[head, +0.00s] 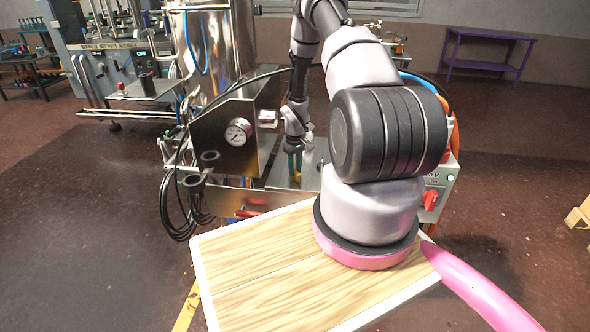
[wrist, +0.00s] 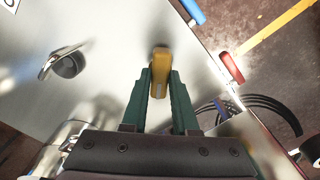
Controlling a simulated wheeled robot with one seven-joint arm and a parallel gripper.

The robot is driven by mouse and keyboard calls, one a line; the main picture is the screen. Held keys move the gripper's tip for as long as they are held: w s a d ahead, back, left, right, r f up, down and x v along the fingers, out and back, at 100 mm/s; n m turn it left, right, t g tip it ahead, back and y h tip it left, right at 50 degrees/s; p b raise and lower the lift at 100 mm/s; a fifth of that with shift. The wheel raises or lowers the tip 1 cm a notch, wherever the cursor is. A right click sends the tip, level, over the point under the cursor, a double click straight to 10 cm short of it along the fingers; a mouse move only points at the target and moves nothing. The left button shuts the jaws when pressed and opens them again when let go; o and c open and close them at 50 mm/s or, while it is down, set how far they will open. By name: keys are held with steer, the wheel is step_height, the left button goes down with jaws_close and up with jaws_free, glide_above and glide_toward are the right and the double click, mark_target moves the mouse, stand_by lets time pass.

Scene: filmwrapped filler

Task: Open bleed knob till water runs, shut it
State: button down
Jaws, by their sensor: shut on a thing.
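In the wrist view the yellow bleed knob (wrist: 160,62) stands between the green fingertips of my gripper (wrist: 160,85), and the fingers are shut on it. In the head view my gripper (head: 294,160) points down at the machine's metal top, behind my arm's large joints. The knob is too small to make out clearly there. I see no running water in either view; the spot below the knob is hidden.
A pressure gauge (head: 238,132) sits on a steel panel left of my gripper. Black hoses (head: 178,200) hang at the machine's left side. A red handle (wrist: 231,68) and a blue handle (wrist: 194,10) lie right of the knob. A metal fitting (wrist: 66,64) is at left.

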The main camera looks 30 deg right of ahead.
mark_target(295, 171)
steer(key=shift+n, duration=0.4)
steer(key=c, duration=0.7)
jaws_free()
step_height(295, 171, up, 11)
steer(key=shift+f, duration=0.1)
